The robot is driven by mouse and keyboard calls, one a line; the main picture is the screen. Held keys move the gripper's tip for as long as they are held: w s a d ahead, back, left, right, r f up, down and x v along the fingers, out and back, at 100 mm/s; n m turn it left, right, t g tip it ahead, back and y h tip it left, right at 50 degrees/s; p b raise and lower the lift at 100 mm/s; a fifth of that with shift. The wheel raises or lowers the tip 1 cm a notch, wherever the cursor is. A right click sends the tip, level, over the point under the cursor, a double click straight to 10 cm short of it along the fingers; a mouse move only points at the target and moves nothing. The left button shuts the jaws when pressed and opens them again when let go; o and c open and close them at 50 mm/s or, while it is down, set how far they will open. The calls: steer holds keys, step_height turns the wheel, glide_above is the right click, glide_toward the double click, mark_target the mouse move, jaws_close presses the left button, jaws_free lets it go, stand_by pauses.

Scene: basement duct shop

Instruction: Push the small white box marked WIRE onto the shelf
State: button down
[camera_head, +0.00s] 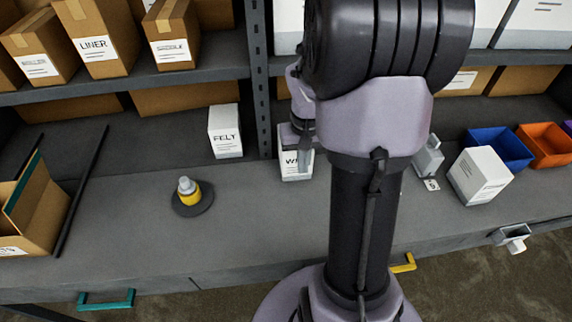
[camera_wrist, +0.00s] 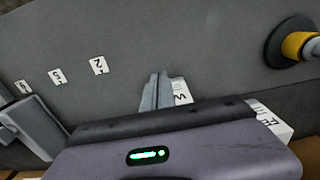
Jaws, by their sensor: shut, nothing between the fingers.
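The small white box (camera_head: 296,169) stands upright on the grey bench at the front of the shelf unit, beside a dark upright post. Only the start of its marking, a W, shows; my arm and gripper hide the rest. The box also shows in the wrist view (camera_wrist: 182,91), partly behind the fingers. My gripper (camera_head: 307,160) is shut and empty, its fingers right in front of the box; I cannot tell whether they touch it. The fingers also show in the wrist view (camera_wrist: 155,92). The lower shelf (camera_head: 120,138) runs behind the bench.
A white FELY box (camera_head: 226,132) stands left of the post. An open carton (camera_head: 35,212) is at far left. A white box (camera_head: 480,176), blue bin (camera_head: 500,147) and orange bin (camera_head: 545,146) are right.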

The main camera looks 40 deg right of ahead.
step_height(320, 180, down, 8)
steer(key=shift+s+d+f+b, duration=0.1)
steer(key=shift+b, duration=1.15)
steer(key=w+d, duration=0.1)
steer(key=w, duration=0.2)
steer(key=shift+d, duration=0.4)
steer(key=shift+w+d, duration=0.2)
steer(key=shift+w, duration=0.05)
